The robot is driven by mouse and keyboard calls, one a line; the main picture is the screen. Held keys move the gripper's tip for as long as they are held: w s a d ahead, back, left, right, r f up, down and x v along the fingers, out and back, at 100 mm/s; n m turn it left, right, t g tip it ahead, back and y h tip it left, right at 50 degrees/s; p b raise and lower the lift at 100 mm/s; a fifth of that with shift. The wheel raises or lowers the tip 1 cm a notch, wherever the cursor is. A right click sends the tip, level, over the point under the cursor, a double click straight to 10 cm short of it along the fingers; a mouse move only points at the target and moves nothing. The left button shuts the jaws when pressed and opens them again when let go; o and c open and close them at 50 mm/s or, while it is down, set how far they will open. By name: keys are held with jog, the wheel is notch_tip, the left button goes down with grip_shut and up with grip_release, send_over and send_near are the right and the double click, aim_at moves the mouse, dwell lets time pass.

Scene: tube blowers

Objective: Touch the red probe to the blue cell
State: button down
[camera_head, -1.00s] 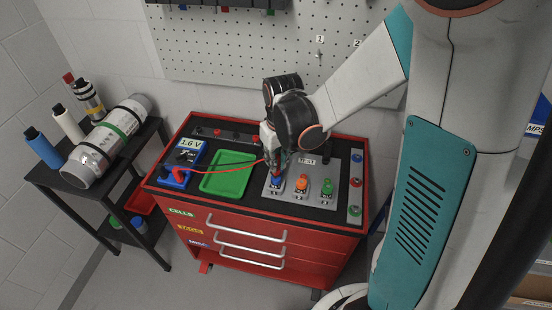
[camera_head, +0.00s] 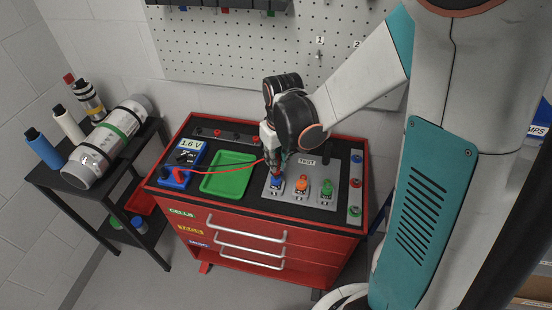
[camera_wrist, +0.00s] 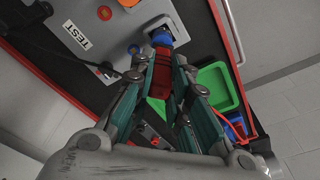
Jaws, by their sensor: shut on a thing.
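My gripper (camera_head: 273,160) is shut on the red probe (camera_wrist: 163,76) over the test plate. The probe lies between the fingers in the wrist view, and its far end meets the blue cell (camera_wrist: 161,38), or nearly so; exact contact is hard to tell. The blue cell (camera_head: 276,183) stands upright at the left of a row on the plate, just below my gripper. A red lead runs from the probe to the blue meter (camera_head: 183,165), whose display reads 1.6 V.
An orange cell (camera_head: 302,184) and a green cell (camera_head: 327,188) stand right of the blue one. A green tray (camera_head: 229,176) lies left of the plate on the red cabinet (camera_head: 270,226). A black side table holds a large cylinder (camera_head: 108,142) and bottles.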

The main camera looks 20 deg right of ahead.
jog(key=shift+r+p, duration=1.5)
jog(key=shift+r, duration=0.75)
